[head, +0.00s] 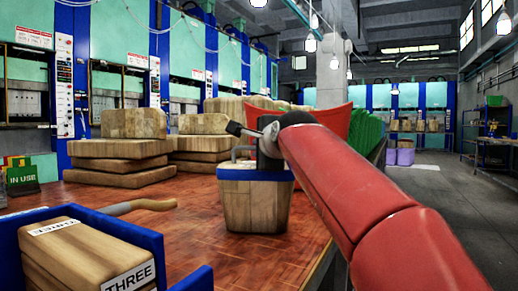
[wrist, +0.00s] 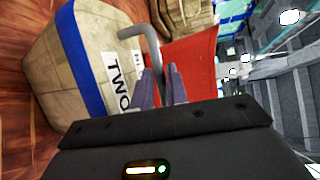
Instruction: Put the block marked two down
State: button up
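The block marked TWO (head: 255,205) is a wooden block with a blue band round its top and a grey handle. In the head view it is upright over the red-brown wooden table (head: 190,230), near its right edge. I cannot tell whether its base touches the table. In the wrist view the block (wrist: 75,75) fills the left, with its TWO label towards me. My gripper (wrist: 162,88) has its two fingers close together on either side of the grey handle (wrist: 153,50). In the head view my gripper (head: 268,140) is at the handle, partly hidden by my red arm.
A blue tray (head: 190,250) at the front left holds a block marked THREE (head: 85,260). Stacked wooden blocks (head: 125,150) stand at the back. A red panel (head: 335,120) stands behind my arm.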

jog(key=o, duration=0.3)
jog(key=shift+r, duration=0.15)
jog(key=v, duration=1.2)
jog(key=shift+b, duration=0.35)
jog(key=shift+s, duration=0.1)
